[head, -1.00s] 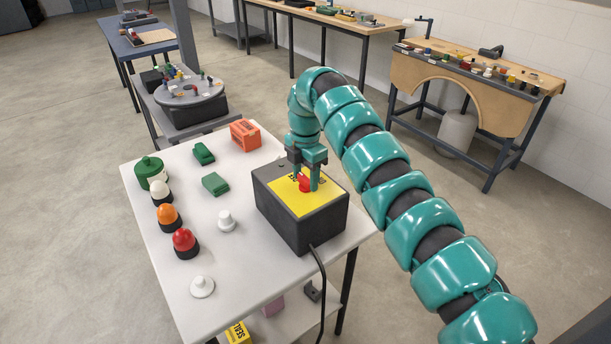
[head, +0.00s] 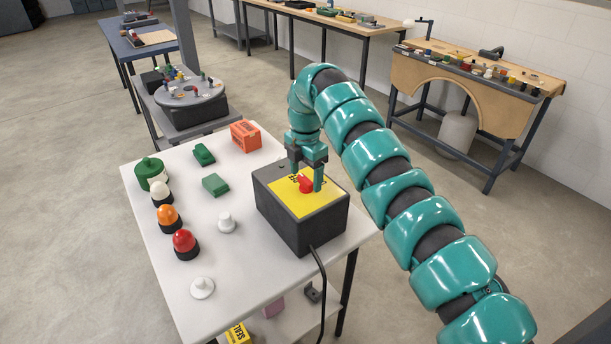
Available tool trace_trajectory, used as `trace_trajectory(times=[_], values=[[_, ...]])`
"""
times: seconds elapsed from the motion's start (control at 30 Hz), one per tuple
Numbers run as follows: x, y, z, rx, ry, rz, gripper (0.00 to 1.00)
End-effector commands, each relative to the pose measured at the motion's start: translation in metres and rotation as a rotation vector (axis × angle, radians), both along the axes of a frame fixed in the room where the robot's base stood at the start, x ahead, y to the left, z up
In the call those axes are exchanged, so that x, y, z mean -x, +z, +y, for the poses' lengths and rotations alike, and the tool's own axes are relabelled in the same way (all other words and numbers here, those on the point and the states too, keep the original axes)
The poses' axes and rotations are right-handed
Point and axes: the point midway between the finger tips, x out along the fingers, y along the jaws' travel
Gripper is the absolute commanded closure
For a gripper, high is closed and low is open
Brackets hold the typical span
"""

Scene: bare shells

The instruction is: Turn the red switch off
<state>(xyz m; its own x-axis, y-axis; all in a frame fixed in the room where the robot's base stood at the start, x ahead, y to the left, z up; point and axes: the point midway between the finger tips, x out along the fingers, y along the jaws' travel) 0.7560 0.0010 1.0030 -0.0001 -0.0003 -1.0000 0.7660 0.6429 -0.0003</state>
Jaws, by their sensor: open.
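The red switch (head: 306,184) sits on the yellow top plate (head: 299,204) of a dark grey box (head: 301,229) with a black cable at its front. The box stands at the right side of a white table. My gripper (head: 306,182) points down over the box from above. It is open, with one finger on each side of the red switch or close to it. I cannot tell whether a finger touches the switch. The gripper partly hides the back of the switch and plate, so the switch's exact position is hard to read.

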Motion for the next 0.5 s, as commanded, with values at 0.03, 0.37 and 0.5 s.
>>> trace_trajectory(times=[0.03, 0.37, 0.5], values=[[0.0, 0.007, 0.001, 0.0, 0.0, -0.003, 0.27], [0.0, 0.067, 0.002, -0.001, 0.002, -0.002, 0.27], [0.0, 0.098, 0.001, -0.003, 0.001, -0.003, 0.27]])
